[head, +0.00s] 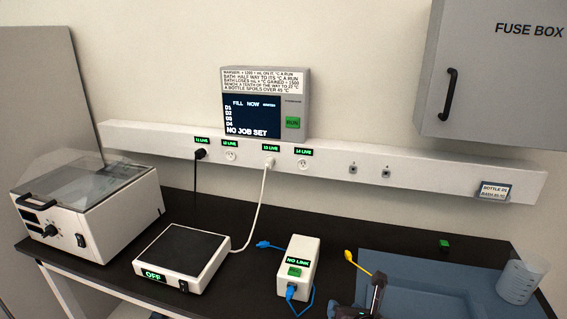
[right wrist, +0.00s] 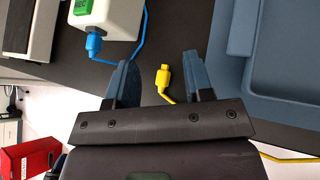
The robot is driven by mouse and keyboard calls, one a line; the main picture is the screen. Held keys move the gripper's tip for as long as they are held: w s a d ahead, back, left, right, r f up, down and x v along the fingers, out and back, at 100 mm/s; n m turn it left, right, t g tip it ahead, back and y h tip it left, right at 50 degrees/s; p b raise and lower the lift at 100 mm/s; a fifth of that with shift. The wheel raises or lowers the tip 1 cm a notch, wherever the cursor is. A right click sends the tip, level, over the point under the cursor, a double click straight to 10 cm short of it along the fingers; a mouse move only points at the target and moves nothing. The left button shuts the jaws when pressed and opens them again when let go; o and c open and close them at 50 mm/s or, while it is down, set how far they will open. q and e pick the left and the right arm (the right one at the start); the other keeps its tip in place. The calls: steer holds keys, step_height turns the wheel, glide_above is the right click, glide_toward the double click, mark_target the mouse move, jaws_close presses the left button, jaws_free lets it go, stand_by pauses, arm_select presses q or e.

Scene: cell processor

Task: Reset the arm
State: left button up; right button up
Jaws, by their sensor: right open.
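My right gripper (right wrist: 161,80) is open and empty in the right wrist view, its two fingers apart over the dark bench top. A yellow plug (right wrist: 163,78) with a short cable shows between the fingers, and I cannot tell its distance below them. In the head view my right gripper (head: 372,295) is at the bottom edge, right of the white NO LINK box (head: 304,256). A yellow plug (head: 349,256) lies beyond it in that view. My left gripper is not in view.
A blue plug (right wrist: 93,42) sits in the box; another blue end (head: 263,244) lies loose. A blue tray (head: 400,262) with a beaker (head: 521,278) is at right. The OFF plate (head: 182,255) and lidded bath (head: 88,215) stand left. A screen (head: 252,115) reads NO JOB SET.

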steer(key=s+d+m, duration=0.1)
steer(key=m, duration=0.1)
steer(key=s+m, duration=0.1)
steer(key=m, duration=0.2)
steer(key=s+d+f+m+g+h, duration=0.1)
steer(key=s+m, duration=0.1)
steer(key=shift+s+d+f+m, duration=0.1)
steer(key=shift+d+m, duration=0.2)
steer(key=s+d+f+m+g+h, duration=0.1)
steer(key=s+d+m+g, duration=0.35)
steer(key=s+m, duration=0.75)
steer(key=s+d+m+g+h, duration=0.1)
steer(key=s+d+m+g, duration=0.1)
steer(key=s+d+m, duration=1)
arm_select(q)
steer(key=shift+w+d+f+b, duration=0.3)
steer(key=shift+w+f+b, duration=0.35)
steer(key=shift+b, duration=0.75)
arm_select(e)
steer(key=w+a+f+m+t, duration=0.1)
steer(key=w+a+f+t, duration=0.1)
steer(key=w+f+t, duration=0.2)
steer(key=w+a+f+m+t, duration=0.1)
steer(key=w+a+f+t, duration=0.1)
steer(key=w+f, duration=0.3)
steer(key=shift+a+f+t+y, duration=0.3)
steer(key=shift+f+t, duration=0.55)
steer(key=shift+f, duration=1.45)
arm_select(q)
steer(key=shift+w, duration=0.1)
